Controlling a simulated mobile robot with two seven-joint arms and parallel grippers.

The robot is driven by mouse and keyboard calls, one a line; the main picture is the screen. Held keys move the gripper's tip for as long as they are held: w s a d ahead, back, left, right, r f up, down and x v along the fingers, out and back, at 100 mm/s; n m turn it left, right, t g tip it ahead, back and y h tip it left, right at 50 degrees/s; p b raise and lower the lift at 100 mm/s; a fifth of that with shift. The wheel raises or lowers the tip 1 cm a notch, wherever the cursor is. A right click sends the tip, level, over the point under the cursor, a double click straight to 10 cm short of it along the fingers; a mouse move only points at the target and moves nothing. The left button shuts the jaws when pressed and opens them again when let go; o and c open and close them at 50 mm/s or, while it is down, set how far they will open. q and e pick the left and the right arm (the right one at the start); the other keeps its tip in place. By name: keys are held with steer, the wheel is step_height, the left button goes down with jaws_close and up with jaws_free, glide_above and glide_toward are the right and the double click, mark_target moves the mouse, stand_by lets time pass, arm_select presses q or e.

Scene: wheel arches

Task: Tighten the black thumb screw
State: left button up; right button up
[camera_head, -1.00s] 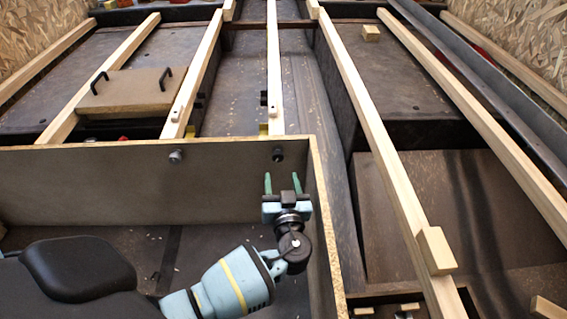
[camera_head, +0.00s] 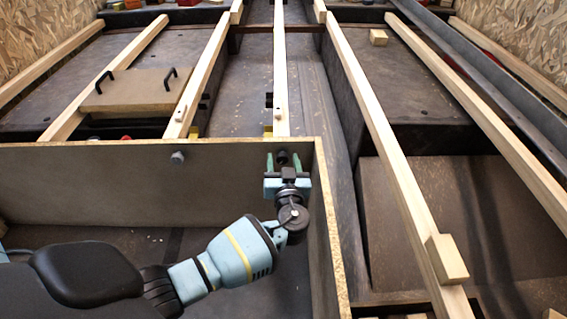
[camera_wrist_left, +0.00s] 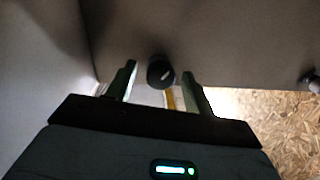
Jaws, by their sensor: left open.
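The black thumb screw (camera_head: 282,157) sticks out of the near face of the upright wooden panel (camera_head: 100,185), close to its right corner. In the left wrist view the black thumb screw (camera_wrist_left: 160,72) shows as a dark round knob with a light mark. My left gripper (camera_head: 283,160) is open, and its two green fingers point at the panel with the screw between them in the picture. In the wrist view the left gripper (camera_wrist_left: 160,84) has a finger on each side of the knob, with gaps visible. My right gripper is not in view.
A grey knob (camera_head: 177,158) sits on the same panel further left; a knob also shows in the wrist view (camera_wrist_left: 312,80). A side panel (camera_head: 328,230) stands close to the right of my left gripper. Long wooden beams (camera_head: 370,130) run beyond.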

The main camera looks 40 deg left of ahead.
arm_select(q)
steer(key=shift+w+a, duration=0.1)
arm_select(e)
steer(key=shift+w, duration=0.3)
arm_select(q)
steer(key=shift+c, duration=0.6)
steer(key=c, duration=0.9)
steer(key=shift+o, duration=0.2)
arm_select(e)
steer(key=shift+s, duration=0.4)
